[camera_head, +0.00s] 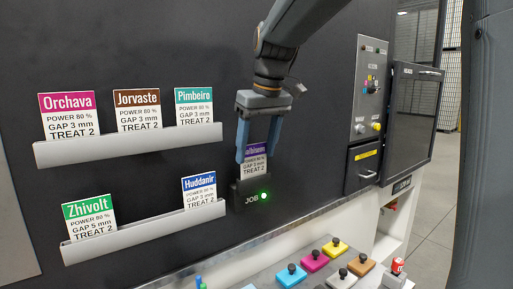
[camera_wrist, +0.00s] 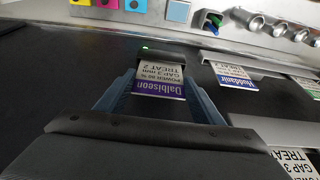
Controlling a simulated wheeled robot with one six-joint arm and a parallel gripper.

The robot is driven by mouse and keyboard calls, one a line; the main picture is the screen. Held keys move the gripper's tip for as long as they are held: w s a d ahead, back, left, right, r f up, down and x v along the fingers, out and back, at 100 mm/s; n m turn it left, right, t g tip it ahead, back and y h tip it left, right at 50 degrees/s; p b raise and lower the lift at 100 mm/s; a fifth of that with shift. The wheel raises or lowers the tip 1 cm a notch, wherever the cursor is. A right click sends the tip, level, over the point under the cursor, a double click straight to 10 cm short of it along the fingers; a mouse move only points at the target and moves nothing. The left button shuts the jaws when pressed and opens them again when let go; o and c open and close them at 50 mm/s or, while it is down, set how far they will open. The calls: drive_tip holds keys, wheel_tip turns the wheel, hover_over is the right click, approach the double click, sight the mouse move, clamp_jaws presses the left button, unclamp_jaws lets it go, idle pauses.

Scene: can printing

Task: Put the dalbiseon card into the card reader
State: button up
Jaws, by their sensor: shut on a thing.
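The Dalbiseon card (camera_head: 256,163) has a purple header and stands upright in the black card reader (camera_head: 250,195) marked JOB. The reader's green light (camera_head: 264,196) is lit. My gripper (camera_head: 255,160) is above the reader, its two blue fingers on either side of the card and shut on it. In the wrist view the card (camera_wrist: 161,80) sits between the fingers of my gripper (camera_wrist: 160,90), with its purple name strip towards the camera. The card's lower edge is hidden in or behind the reader.
An upper rack (camera_head: 130,147) holds the Orchava, Jorvaste and Pimbeiro cards. A lower rack (camera_head: 150,232) holds the Zhivolt and Huddanir (camera_head: 199,190) cards, just left of the reader. A control panel (camera_head: 369,100) is on the right. Coloured blocks with black knobs (camera_head: 314,260) lie below.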

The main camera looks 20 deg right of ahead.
drive_tip(key=shift+f, duration=0.4)
drive_tip(key=o, duration=2.1)
drive_tip(key=b+v, duration=0.2)
drive_tip(key=v, duration=0.6)
drive_tip(key=shift+b, duration=0.3)
